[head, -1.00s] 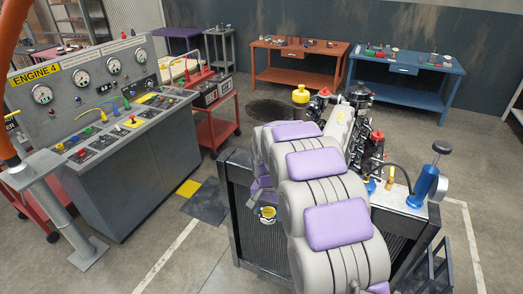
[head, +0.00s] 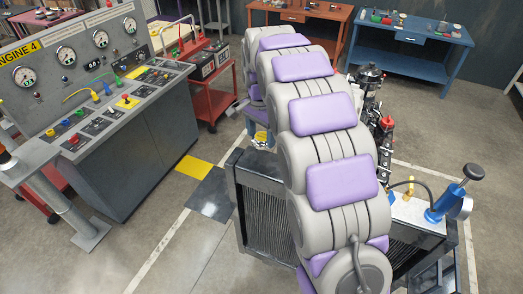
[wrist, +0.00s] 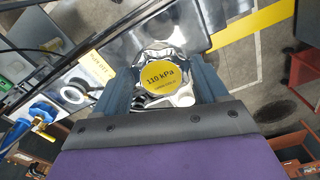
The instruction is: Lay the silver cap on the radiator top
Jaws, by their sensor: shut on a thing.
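The silver cap (wrist: 160,82) has a yellow round label reading "110 kPa". My gripper (wrist: 162,85) is shut on it, one dark finger on each side. In the head view my gripper (head: 259,134) is low behind my arm, near the far left of the radiator (head: 265,200), and the cap shows only as a small yellow patch. The radiator top (head: 408,210) is a pale flat surface at right; my arm hides its middle. I cannot tell whether the cap touches anything.
A blue hand pump (head: 450,200) with a black knob stands on the right of the radiator top. The engine (head: 375,105) is behind. A grey gauge console (head: 110,110) stands at left, a red cart (head: 208,85) beyond it. Floor between console and radiator is clear.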

